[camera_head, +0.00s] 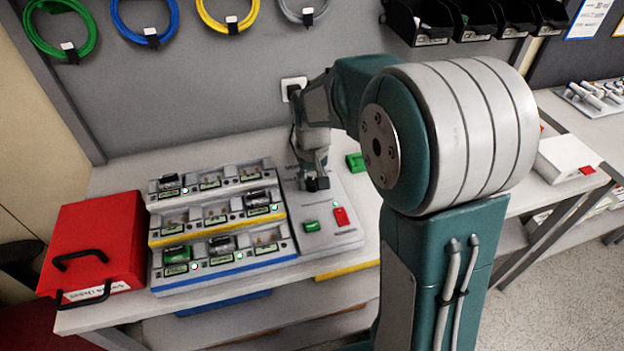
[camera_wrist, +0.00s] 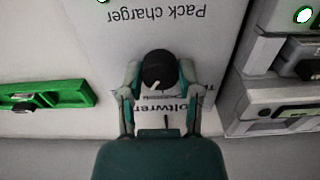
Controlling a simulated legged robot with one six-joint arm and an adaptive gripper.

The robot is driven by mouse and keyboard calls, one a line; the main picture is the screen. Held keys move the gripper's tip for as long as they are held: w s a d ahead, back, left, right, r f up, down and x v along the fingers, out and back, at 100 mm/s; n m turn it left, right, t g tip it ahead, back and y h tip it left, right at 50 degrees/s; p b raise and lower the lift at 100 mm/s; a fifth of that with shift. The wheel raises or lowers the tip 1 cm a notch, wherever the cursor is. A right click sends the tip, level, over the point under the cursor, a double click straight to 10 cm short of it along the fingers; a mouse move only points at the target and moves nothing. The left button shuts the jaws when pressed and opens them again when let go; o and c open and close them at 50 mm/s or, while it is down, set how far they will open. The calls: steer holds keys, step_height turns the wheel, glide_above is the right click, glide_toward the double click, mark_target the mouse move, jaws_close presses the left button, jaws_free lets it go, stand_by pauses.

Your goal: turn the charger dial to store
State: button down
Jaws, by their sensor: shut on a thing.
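The charger dial is a round black knob with a white pointer line, seen in the wrist view (camera_wrist: 160,70). It sits on the pale panel of the pack charger (camera_wrist: 105,45), whose printed label reads upside down there. My gripper (camera_wrist: 160,78) is shut on the dial, one finger on each side. The white pointer runs toward the lower left in the wrist view. In the head view my gripper (camera_head: 314,182) is on the charger panel (camera_head: 330,238), right of the pack bays. The dial's position marks are partly covered by my fingers and cannot be read.
Stacked charging bays (camera_head: 210,215) with several packs stand left of the panel. A red box (camera_head: 95,245) stands farther left. A green button (camera_head: 312,226) and a red switch (camera_head: 341,216) lie in front of the dial. A green piece (camera_head: 355,162) lies to the right.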

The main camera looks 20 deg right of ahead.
mark_target(311, 181)
steer(key=shift+m, duration=1)
steer(key=shift+c, duration=1.5)
jaws_free()
steer(key=shift+a, duration=0.1)
step_height(311, 181, up, 12)
steer(key=shift+w+f, duration=0.1)
